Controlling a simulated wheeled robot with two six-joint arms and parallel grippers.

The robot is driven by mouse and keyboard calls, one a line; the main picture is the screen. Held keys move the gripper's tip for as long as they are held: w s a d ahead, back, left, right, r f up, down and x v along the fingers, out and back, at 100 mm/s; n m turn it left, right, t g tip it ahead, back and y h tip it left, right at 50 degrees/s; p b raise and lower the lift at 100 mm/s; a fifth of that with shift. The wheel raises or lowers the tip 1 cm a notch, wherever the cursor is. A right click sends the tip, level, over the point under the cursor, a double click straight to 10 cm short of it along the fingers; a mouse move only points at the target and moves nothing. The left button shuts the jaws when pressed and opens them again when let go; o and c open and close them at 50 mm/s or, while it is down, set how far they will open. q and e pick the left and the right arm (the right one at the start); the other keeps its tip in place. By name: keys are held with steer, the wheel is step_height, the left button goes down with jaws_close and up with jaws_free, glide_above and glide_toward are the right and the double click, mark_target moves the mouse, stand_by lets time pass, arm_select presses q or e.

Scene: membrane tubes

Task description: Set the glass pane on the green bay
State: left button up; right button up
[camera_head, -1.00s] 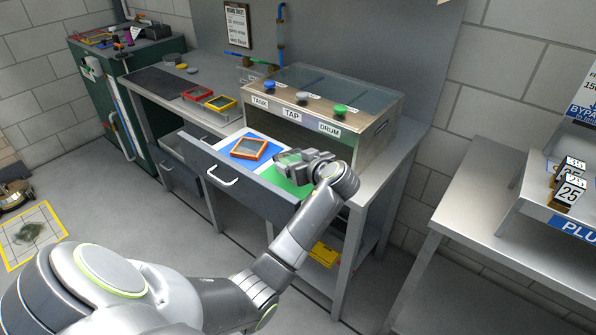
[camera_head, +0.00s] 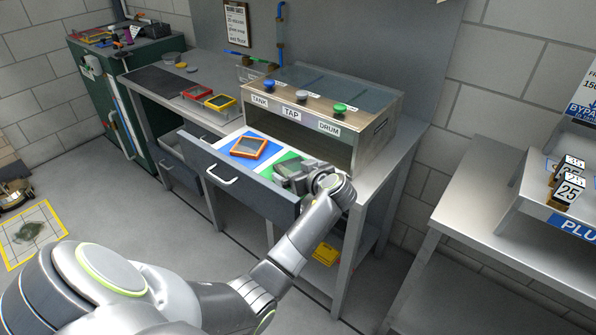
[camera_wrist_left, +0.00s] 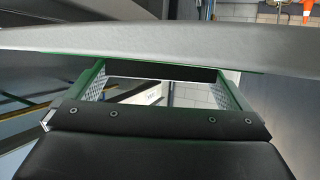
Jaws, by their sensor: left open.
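A wood-framed pane (camera_head: 249,147) with a greyish middle lies on the blue bay (camera_head: 265,158) of the open drawer. The green bay (camera_head: 268,173) is beside it, to the right. My left gripper (camera_head: 284,170) is open, low over the green bay, and hides part of it. In the left wrist view its two fingers (camera_wrist_left: 163,85) stand apart with green edges, and a grey bar crosses in front of them. I cannot make out a pane between the fingers or under them. My right gripper is not in view.
The drawer front (camera_head: 235,178) rises around the bays. A cabinet (camera_head: 315,115) labelled TANK, TAP and DRUM stands behind the drawer. Red (camera_head: 196,92) and yellow (camera_head: 220,102) frames lie on the bench to the left. A second metal table (camera_head: 480,220) is at the right.

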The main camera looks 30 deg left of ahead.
arm_select(q)
steer(key=b+v, duration=0.2)
steer(key=v, duration=0.8)
steer(key=shift+s+d+r, duration=0.15)
steer(key=shift+d+r, duration=0.05)
steer(key=shift+d, duration=0.1)
steer(key=shift+s+d+r, duration=0.3)
steer(key=shift+d+r, duration=0.05)
steer(key=shift+d, duration=0.15)
